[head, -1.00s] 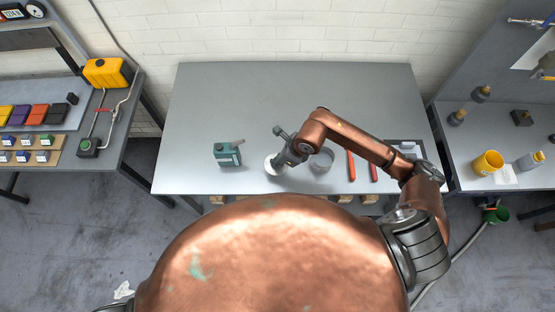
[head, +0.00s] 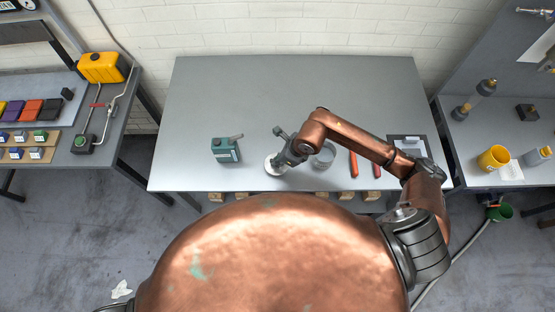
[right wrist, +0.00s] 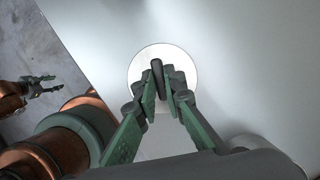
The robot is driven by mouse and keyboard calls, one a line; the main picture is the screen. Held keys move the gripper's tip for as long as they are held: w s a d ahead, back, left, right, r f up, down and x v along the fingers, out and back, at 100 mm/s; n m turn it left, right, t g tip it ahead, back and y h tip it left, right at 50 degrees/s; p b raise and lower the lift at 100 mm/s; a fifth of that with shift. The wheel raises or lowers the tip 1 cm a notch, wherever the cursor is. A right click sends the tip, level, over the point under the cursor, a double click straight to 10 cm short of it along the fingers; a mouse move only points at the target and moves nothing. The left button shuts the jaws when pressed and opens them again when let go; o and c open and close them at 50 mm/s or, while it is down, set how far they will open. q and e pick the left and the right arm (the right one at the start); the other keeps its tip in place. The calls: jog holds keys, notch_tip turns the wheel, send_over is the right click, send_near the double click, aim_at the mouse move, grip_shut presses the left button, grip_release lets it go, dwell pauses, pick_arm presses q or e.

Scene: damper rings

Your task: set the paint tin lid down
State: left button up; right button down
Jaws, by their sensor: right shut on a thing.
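The paint tin lid is a round white disc (right wrist: 145,66) with a dark bar-shaped grip on top. In the head view the lid (head: 273,166) is near the front edge of the middle table. My right gripper (head: 284,158) is above it, and in the right wrist view its green fingers (right wrist: 163,82) are shut on the grip. I cannot tell whether the lid touches the tabletop. A grey round tin (head: 322,158) stands right of the lid, partly behind my right arm. My left gripper (right wrist: 44,85) shows in the right wrist view, its fingers apart and empty, over the floor.
The middle table (head: 290,85) is clear behind the arm. Red-handled tools (head: 354,163) and a clipboard (head: 405,143) lie to the right. Side benches hold other things.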

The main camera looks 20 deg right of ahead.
jog(key=shift+f+b, duration=0.3)
jog(key=shift+f, duration=0.2)
jog(key=shift+f, duration=0.2)
jog(key=c, duration=1.9)
grip_release()
jog(key=shift+c, duration=0.2)
jog(key=v, duration=1.2)
grip_shut()
jog(key=shift+a, duration=0.15)
